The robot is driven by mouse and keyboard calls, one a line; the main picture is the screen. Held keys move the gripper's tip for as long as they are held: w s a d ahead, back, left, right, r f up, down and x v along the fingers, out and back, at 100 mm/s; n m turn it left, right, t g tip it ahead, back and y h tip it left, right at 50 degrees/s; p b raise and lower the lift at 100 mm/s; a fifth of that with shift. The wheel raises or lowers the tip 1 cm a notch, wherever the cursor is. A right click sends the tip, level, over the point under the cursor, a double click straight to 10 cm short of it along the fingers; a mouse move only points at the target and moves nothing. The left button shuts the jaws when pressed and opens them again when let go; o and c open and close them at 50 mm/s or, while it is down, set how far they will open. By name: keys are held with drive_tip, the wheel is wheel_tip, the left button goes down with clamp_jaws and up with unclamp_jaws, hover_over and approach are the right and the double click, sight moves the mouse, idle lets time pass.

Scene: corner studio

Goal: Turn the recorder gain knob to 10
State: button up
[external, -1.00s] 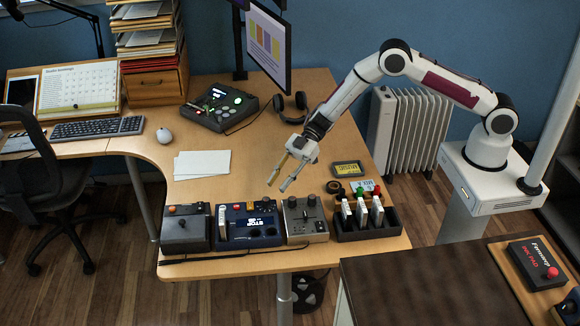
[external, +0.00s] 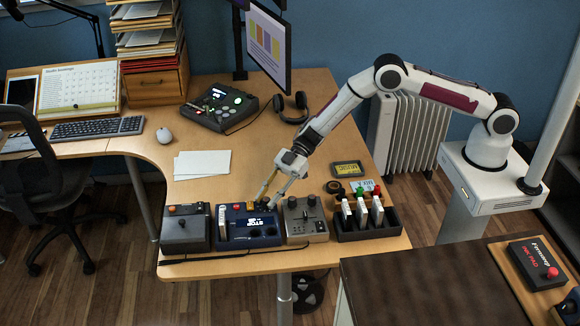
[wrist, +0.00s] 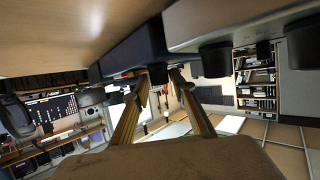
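The dark blue recorder (external: 232,229) stands in the front row of the desk, with light lettering on its face and dark round knobs along its front. My gripper (external: 267,204) is low over its back right part, fingers pointing down. In the wrist view my gripper (wrist: 159,73) has its two yellowish fingers apart, with a dark knob (wrist: 157,75) of the blue recorder (wrist: 132,47) showing between the tips. I cannot tell whether the fingers touch the knob. The knob's scale and pointer cannot be read.
A grey box with knobs (external: 305,228) stands close on the right. A dark rack with several white items (external: 369,235) is beyond it. A grey box with an orange knob (external: 185,238) is on the left. White paper (external: 202,164) lies behind; the desk around it is clear.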

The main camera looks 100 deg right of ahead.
drive_tip(key=shift+w+a+f, duration=0.2)
drive_tip(key=shift+w+a, duration=0.2)
clamp_jaws()
idle(1.1)
unclamp_jaws()
drive_tip(key=shift+s+d, duration=0.1)
drive_tip(key=v, duration=1.2)
